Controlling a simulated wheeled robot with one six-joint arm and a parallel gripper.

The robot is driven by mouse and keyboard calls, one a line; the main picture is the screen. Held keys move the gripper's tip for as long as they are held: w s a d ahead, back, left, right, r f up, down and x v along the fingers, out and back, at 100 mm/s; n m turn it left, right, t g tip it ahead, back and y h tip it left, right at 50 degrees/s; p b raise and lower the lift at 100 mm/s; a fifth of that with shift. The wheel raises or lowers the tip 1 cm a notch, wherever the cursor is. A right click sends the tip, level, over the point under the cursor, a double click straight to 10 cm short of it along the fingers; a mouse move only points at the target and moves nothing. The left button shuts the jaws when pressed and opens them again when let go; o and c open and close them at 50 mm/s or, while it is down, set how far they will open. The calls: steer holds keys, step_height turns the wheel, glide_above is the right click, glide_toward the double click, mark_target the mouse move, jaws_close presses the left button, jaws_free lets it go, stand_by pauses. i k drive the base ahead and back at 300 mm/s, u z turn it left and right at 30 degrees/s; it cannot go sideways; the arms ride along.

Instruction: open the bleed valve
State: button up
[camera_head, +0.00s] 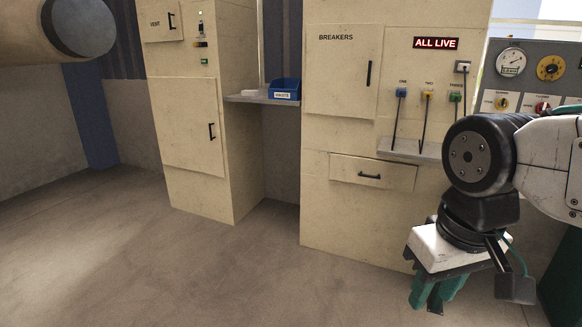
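I cannot pick out a bleed valve by a readable label. A grey gauge panel (532,62) at the right edge carries a white dial (510,63), a yellow dial (550,67), a yellow knob (501,103) and a red knob (542,107). The small labels by the knobs are too small to read, and my arm covers the panel's lower part. My gripper (436,292), with teal fingers, hangs pointing down at lower right, in front of the breaker cabinet and well below the knobs. Nothing is seen held in it; its finger gap is unclear.
A vent cabinet (186,181) stands left. A large cylinder (79,27) is upper left. The floor is clear.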

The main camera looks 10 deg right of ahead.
mark_target(502, 99)
steer(key=z, duration=0.65)
steer(key=i, duration=2)
steer(key=z, duration=1.05)
steer(key=i, duration=0.45)
steer(key=z, duration=0.1)
